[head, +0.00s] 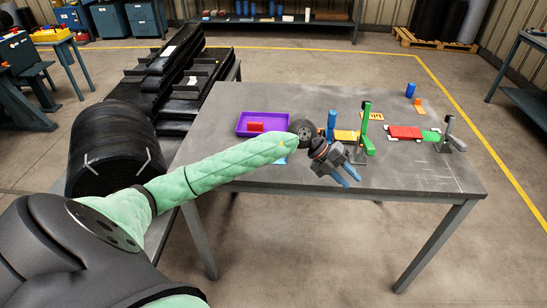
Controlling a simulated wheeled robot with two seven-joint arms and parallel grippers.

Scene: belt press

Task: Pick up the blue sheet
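A small light-blue patch (281,160), possibly the blue sheet, lies on the grey table (240,105). My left forearm hides most of it, so its shape cannot be told. My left gripper (350,178) is above the near part of the table, to the right of that patch and apart from it. Its two blue-tipped fingers look spread, with nothing between them. My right gripper is out of view.
A purple tray (241,130) with a red block (255,127) stands left of a dark wheel (302,128). A green upright clamp (366,125), a red block (405,132) and a blue cylinder (410,90) stand to the right. The table's front right is clear.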

